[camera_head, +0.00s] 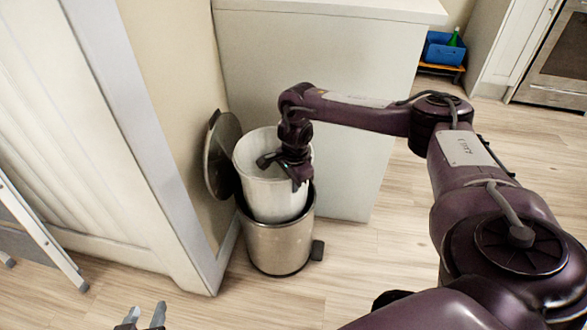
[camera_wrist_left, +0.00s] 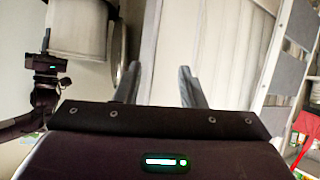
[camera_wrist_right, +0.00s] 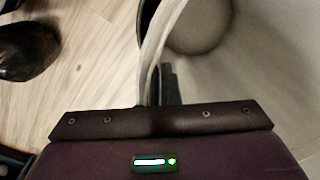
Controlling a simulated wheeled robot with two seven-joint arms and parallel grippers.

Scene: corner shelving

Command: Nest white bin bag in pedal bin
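The white bin bag (camera_head: 262,193) is a stiff, open-topped liner. It stands upright, its lower part inside the steel pedal bin (camera_head: 278,248) and its upper part above the bin's rim. The bin's round lid (camera_head: 221,155) is open at the left. My right gripper (camera_head: 284,172) is at the bag's near right rim. In the right wrist view the rim runs between the close-set fingers (camera_wrist_right: 163,85), so it is shut on the bag. The bag's bottom is hidden in the head view. My left gripper (camera_head: 143,318) is open and empty; its spread fingers show in the left wrist view (camera_wrist_left: 160,85).
A beige wall panel (camera_head: 180,110) stands left of the bin, and a white cabinet (camera_head: 345,110) is close behind it. The pedal (camera_head: 317,250) sticks out right. A step ladder (camera_head: 45,240) is at far left. The floor in front is clear.

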